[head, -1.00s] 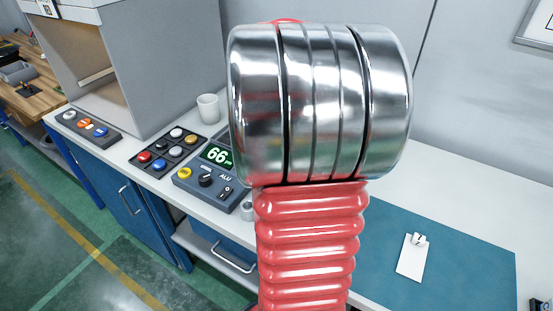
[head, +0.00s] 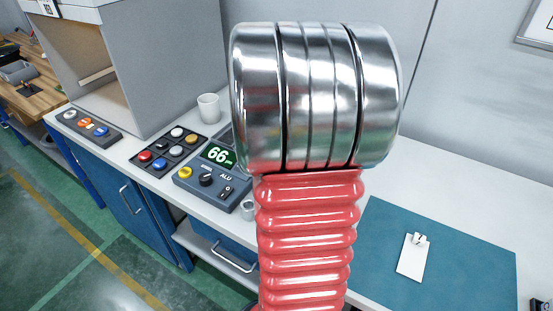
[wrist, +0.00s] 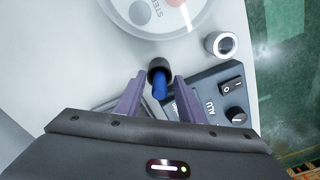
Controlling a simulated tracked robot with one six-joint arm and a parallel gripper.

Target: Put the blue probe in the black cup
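In the wrist view, the blue probe (wrist: 160,88) shows between the two purple fingers of my gripper (wrist: 159,84). The fingers are apart, with a gap on each side of the probe. One end of the probe meets a small round black cup (wrist: 157,64) just beyond the fingertips. The probe appears to stand in its opening, though how deep it sits cannot be told. In the head view my red and silver arm hides the gripper, the probe and the black cup.
A small silver cup (wrist: 221,45) with a dark inside stands beside the grey meter box (wrist: 222,88). The meter box (head: 212,180) reads 66 in the head view. A white mug (head: 208,108) and a button panel (head: 168,151) stand nearby. A white clip card (head: 412,258) lies on the blue mat (head: 470,250).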

